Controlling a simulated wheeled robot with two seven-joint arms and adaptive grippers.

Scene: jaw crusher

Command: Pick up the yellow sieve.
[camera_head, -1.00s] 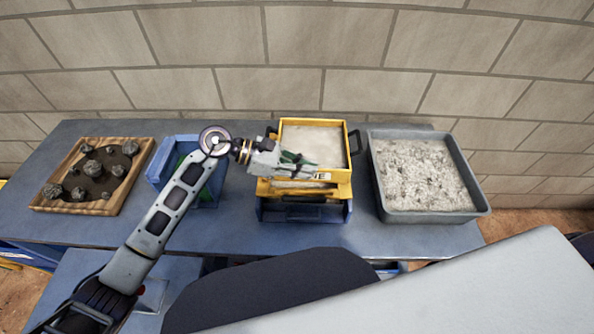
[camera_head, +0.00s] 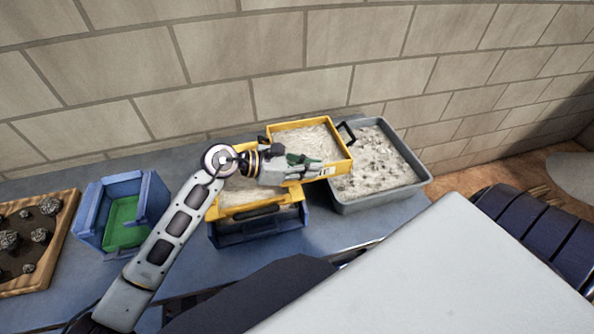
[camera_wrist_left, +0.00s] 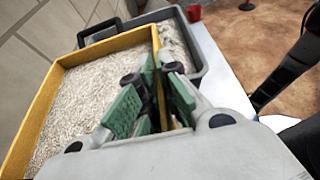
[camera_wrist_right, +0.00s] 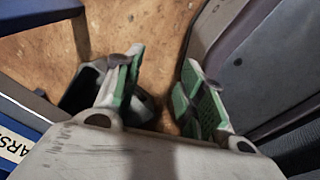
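The yellow sieve (camera_head: 338,166), filled with pale grit, has dark handles and overlaps the left part of the grey tray in the head view. My left gripper (camera_head: 312,166) is shut on its near wall. In the left wrist view, the green-padded fingers (camera_wrist_left: 155,90) sit on either side of the sieve's yellow wall (camera_wrist_left: 108,48). Another yellow sieve (camera_head: 222,211) with grit sits lower, in a blue stand (camera_head: 258,232). My right gripper (camera_wrist_right: 160,95) is open and empty over brown floor, between blue and grey surfaces; the head view does not show its fingers.
The grey tray (camera_head: 415,190) of crushed rock stands at right. A blue box (camera_head: 85,238) with a green floor and a wooden tray (camera_head: 60,228) with dark rocks stand left on the blue-grey table (camera_head: 335,232). A block wall (camera_head: 300,55) rises behind.

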